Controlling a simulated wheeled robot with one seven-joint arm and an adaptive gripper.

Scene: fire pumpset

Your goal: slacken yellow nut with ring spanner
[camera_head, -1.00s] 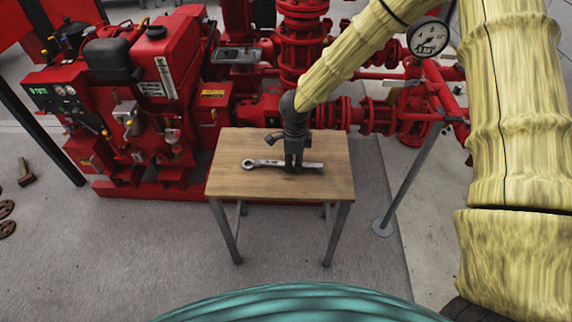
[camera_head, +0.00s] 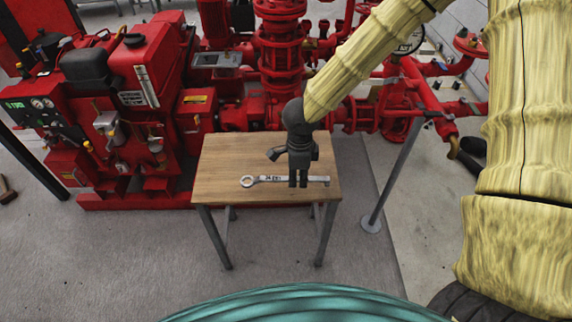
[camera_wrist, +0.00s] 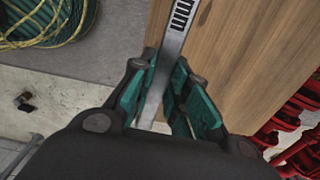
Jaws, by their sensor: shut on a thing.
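The ring spanner (camera_head: 268,180) is a silver bar with dark lettering and a ring at its left end in the head view. My gripper (camera_head: 299,184) points down over the wooden table and is shut on the spanner's shaft, right of the lettering. In the wrist view the shaft (camera_wrist: 177,30) runs between the two green-padded fingers of my gripper (camera_wrist: 163,105). The spanner lies level and seems slightly above the table top. The ring is outside the wrist view. I cannot make out the yellow nut in either view.
The wooden table (camera_head: 225,158) stands on grey legs before the red engine (camera_head: 110,90) and red pump pipes (camera_head: 283,60). A grey post (camera_head: 398,170) stands right of the table. A coiled green hose (camera_wrist: 40,22) lies on the floor.

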